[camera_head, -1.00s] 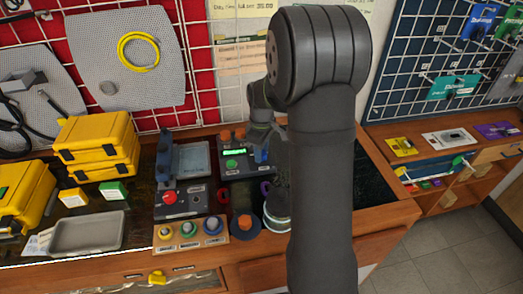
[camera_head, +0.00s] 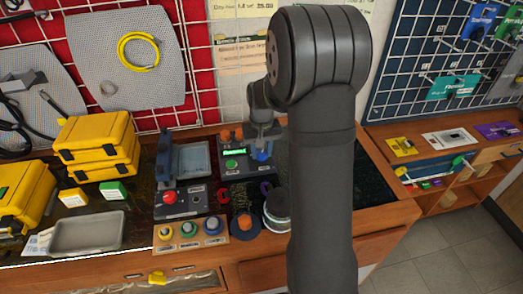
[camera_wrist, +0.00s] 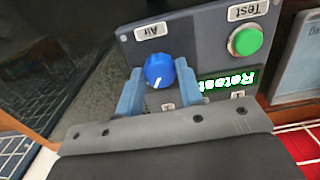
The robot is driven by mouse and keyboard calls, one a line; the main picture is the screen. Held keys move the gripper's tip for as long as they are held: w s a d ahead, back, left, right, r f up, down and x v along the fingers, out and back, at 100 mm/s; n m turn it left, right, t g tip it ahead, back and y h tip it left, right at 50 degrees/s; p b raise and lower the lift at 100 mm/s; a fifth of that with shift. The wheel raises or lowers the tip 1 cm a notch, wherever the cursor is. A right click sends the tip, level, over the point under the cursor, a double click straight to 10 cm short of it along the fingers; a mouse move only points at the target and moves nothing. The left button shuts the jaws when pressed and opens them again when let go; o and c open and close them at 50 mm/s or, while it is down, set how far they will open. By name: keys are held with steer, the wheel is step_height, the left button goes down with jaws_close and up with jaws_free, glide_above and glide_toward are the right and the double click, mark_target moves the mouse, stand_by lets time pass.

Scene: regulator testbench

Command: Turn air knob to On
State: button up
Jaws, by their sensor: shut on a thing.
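The blue air knob (camera_wrist: 158,70) sits on the grey test panel (camera_wrist: 190,40), below the upside-down "Air" label (camera_wrist: 152,31) in the wrist view. Its white pointer mark faces down and slightly left in that picture. My gripper (camera_wrist: 154,84) is shut on the knob, with one blue-grey finger on each side. In the head view my gripper (camera_head: 263,142) reaches down onto the knob (camera_head: 262,155) at the panel's right side. The On and Off markings cannot be read; small labels near the fingers are partly hidden.
A green Test button (camera_wrist: 245,40) and a lit display reading "Retest" (camera_wrist: 228,81) are beside the knob. In the head view a red button box (camera_head: 172,198), an orange-topped round item (camera_head: 244,222) and a grey tray (camera_head: 88,232) stand nearby. Yellow cases (camera_head: 95,145) are at left.

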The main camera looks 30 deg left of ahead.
mark_target(262, 153)
steer(key=shift+m, duration=1.2)
steer(key=o, duration=1)
steer(key=shift+r, duration=0.1)
step_height(262, 153, up, 17)
